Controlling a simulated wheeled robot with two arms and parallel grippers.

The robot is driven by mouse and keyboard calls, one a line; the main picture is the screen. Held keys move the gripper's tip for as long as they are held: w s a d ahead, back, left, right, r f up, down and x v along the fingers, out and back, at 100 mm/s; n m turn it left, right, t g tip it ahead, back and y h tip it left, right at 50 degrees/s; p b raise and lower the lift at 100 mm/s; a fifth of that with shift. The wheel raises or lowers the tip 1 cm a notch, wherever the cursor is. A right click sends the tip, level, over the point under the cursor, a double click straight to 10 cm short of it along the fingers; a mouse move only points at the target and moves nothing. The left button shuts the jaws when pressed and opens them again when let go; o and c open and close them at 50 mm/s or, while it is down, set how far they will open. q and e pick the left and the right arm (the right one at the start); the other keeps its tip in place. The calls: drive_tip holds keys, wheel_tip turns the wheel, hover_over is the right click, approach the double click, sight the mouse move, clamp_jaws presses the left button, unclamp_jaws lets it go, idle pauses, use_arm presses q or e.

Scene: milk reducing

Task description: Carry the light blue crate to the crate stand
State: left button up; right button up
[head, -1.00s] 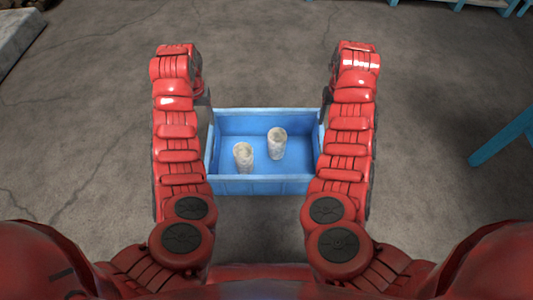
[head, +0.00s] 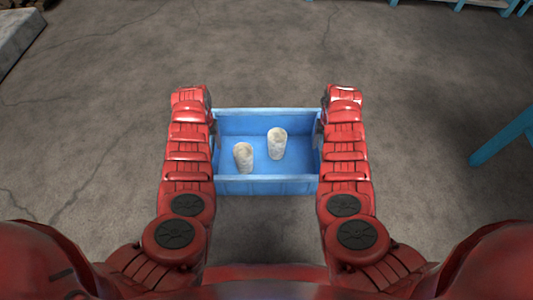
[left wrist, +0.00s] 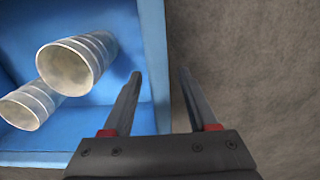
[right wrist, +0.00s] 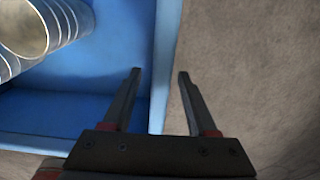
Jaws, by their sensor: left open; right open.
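The light blue crate (head: 266,186) appears to rest on the grey floor between my two arms in the head view. Two pale ridged cylinders, one further right (head: 277,144) and one nearer (head: 243,157), stand inside it. My left gripper (left wrist: 161,72) is open, with one finger on the inner side of a crate side wall (left wrist: 153,40) and one outside. My right gripper (right wrist: 159,73) is open and straddles the opposite side wall (right wrist: 167,40) in the same way. Both grippers are mostly hidden by my arms in the head view. I cannot tell which thing is the crate stand.
A blue leg or frame (head: 505,135) stands at the right edge. More blue framework (head: 460,4) shows at the top right. A pale slab (head: 18,38) lies at the top left. The cracked floor (head: 270,55) beyond the crate is clear.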

use_arm(q)
clamp_jaws()
use_arm(e)
clamp_jaws()
idle(1.3)
